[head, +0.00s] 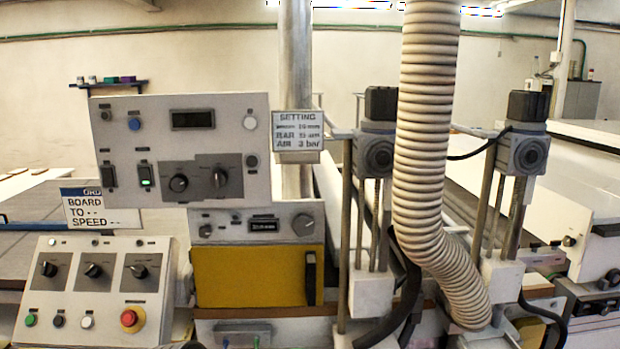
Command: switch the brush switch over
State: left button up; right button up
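Several switches show in the head view, but their labels are too small to read, so I cannot tell which is the brush switch. The upper grey panel (240,130) has two black rotary knobs, left (179,183) and right (219,178). The lower left sloped console (65,300) has three black rotary switches: left (48,269), middle (93,270) and right (138,271). Neither of my grippers is in view.
A red emergency stop (129,318) sits on the lower console near a green button (30,319). A yellow door (250,276) is below the upper panel. A ribbed hose (424,140) hangs in front of two column adjusters on the right. A setting sign (298,131) is beside the upper panel.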

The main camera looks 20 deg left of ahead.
aim_at(107, 177)
jog(key=u, duration=1.55)
